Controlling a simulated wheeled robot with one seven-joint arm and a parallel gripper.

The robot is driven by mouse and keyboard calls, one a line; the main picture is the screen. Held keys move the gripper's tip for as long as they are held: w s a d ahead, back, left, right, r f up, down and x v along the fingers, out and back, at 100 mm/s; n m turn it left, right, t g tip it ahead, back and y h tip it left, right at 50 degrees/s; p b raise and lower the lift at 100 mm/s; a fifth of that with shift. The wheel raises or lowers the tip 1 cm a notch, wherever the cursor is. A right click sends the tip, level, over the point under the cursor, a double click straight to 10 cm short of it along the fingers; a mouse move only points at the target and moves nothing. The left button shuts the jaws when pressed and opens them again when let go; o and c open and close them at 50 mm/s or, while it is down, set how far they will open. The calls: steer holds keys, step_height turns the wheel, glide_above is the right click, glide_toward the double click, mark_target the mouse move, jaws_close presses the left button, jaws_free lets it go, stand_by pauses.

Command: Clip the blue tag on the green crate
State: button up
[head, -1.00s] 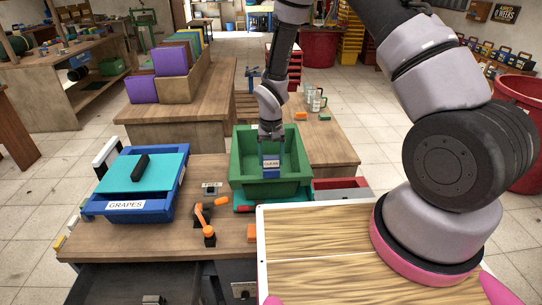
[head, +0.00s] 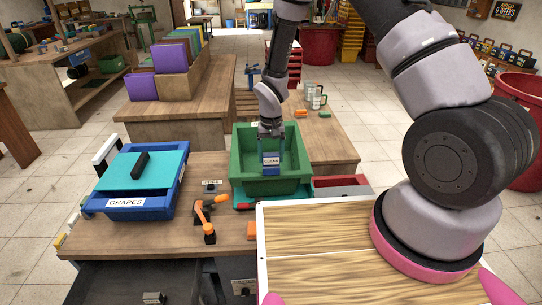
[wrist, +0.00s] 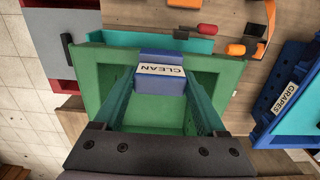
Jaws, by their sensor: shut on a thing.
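The green crate (head: 240,165) stands open on the wooden bench in the head view. Its wall also shows in the wrist view (wrist: 90,75). The blue tag (head: 271,171) has a white CLEAN label and is at the crate's near wall. In the wrist view the tag (wrist: 158,86) sits between my two fingertips, over the near rim. My gripper (head: 271,157) reaches down over the crate from above and is shut on the tag. I cannot tell whether the tag straddles the rim or only hangs above it.
A blue crate labelled GRAPES (head: 128,203) with a teal lid (head: 150,172) stands left of the green crate. An orange-handled tool (head: 205,208) lies between them. A red and grey box (head: 342,187) is at the right. An open drawer (head: 130,285) juts out below the bench.

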steer(key=shift+f, duration=1.7)
steer(key=o, duration=1.3)
step_height(320, 180, up, 11)
steer(key=shift+f, duration=0.2)
step_height(320, 180, up, 12)
steer(key=m+t, duration=0.1)
glide_above(271, 163)
steer(key=w+d, duration=0.3)
steer(key=d, duration=0.2)
steer(key=s+d+r+m+t+y, duration=0.1)
steer(key=s+d+r, duration=0.15)
steer(key=r, duration=0.35)
steer(key=s+d+r+t, duration=0.1)
steer(key=d+r, duration=0.2)
steer(key=r, duration=0.3)
steer(key=s+d+r+t, duration=0.1)
steer(key=s+d+r, duration=0.2)
steer(key=s+r, duration=0.2)
steer(key=s+d+r+m+t, duration=0.1)
steer(key=s+d+r, duration=0.2)
steer(key=s+r, duration=0.2)
steer(key=s+d+r+m+t+y, duration=0.1)
steer(key=s+d+r+t, duration=0.1)
steer(key=s+r, duration=0.3)
steer(key=shift+s+d+r, duration=0.1)
steer(key=shift+s+d, duration=0.15)
steer(key=shift+s, duration=0.4)
steer(key=shift+s+d, duration=0.2)
steer(key=shift+s, duration=0.4)
